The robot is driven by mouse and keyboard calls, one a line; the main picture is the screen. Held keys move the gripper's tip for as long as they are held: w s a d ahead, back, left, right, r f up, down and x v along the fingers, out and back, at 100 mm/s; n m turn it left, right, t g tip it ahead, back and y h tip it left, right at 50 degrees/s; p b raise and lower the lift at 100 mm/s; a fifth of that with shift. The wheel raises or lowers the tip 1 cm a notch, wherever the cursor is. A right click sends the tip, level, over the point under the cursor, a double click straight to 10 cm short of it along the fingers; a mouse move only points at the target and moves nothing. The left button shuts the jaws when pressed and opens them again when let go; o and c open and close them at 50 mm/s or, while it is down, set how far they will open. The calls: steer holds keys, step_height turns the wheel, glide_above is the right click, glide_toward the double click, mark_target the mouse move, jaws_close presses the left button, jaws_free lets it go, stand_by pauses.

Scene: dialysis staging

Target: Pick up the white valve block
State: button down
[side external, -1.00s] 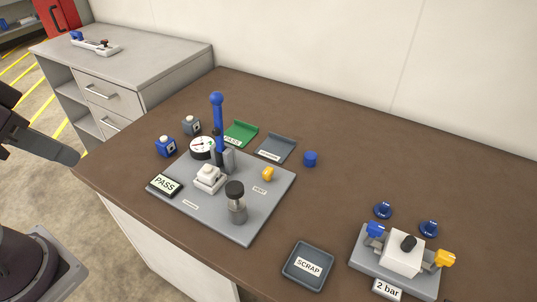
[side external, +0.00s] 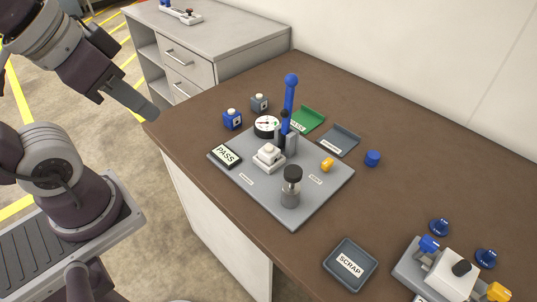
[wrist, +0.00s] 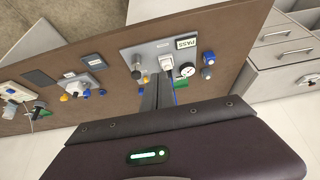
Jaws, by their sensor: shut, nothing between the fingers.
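A small white block (side external: 268,155) sits on a white base on the grey board (side external: 317,199), beside the blue-handled lever. It also shows in the wrist view (wrist: 166,62). A larger white block (side external: 452,272) with a black knob stands in the fixture at the lower right, between blue and yellow fittings. Which one is the valve block I cannot tell by label. My gripper (side external: 150,110) is shut and empty at the left, near the table's left corner and well away from both blocks. In the wrist view the dark fingers (wrist: 150,98) lie close together.
The blue lever (side external: 290,95) stands tall behind the small block. A black-capped cylinder (side external: 291,188), gauge (side external: 267,126) and PASS sign (side external: 225,155) surround it. A SCRAP tray (side external: 350,265) lies in front. Green (side external: 308,119) and grey (side external: 338,140) trays are behind.

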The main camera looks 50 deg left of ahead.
steer(key=c, duration=0.9)
jaws_free()
steer(key=shift+o, duration=0.2)
steer(key=n+g+h, duration=0.4)
steer(key=n+h, duration=0.7)
steer(key=n, duration=0.5)
glide_above(265, 147)
steer(key=s, duration=0.5)
step_height(265, 147, down, 16)
steer(key=w+a+f+n+t, duration=0.1)
steer(key=f+n, duration=0.1)
steer(key=f, duration=0.1)
steer(key=w+a+f+n+t, duration=0.1)
steer(key=a+f+n+t, duration=0.1)
steer(key=f+n, duration=0.1)
steer(key=a+f+n+t+h, duration=0.1)
steer(key=a+f+n, duration=0.1)
steer(key=f, duration=0.2)
steer(key=shift+w+f+t, duration=0.4)
steer(key=shift+n, duration=0.3)
steer(key=x, duration=0.7)
steer(key=shift+s+d, duration=0.1)
steer(key=shift+s, duration=0.05)
steer(key=shift+c, duration=0.2)
